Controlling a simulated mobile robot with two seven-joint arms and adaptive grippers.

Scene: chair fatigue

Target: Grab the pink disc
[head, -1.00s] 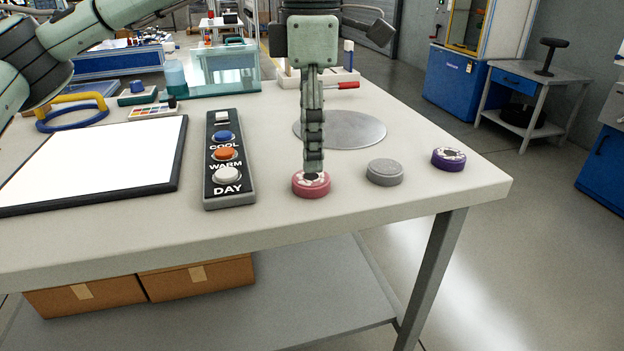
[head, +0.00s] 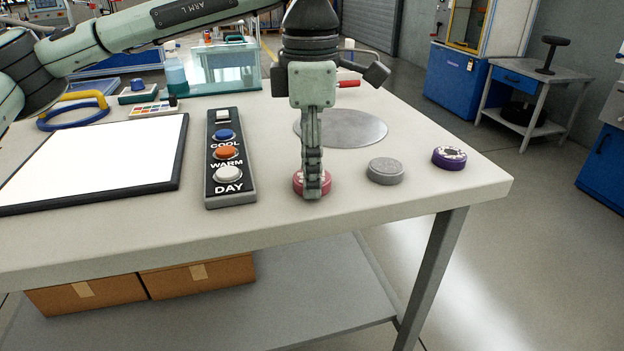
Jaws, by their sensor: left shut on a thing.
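The pink disc (head: 299,184) lies on the table near its front edge, in the head view. My left gripper (head: 312,190) reaches down over it from above and is shut on it. The fingers cover the middle of the disc, so only its left and right sides show. The disc seems to be at table height; I cannot tell whether it touches the surface. My right gripper is not in view.
A grey disc (head: 385,171) and a purple disc (head: 449,157) lie to the right. A button panel (head: 233,187) stands close on the left. A round metal plate (head: 350,128) lies behind. The table's front edge (head: 300,226) is near.

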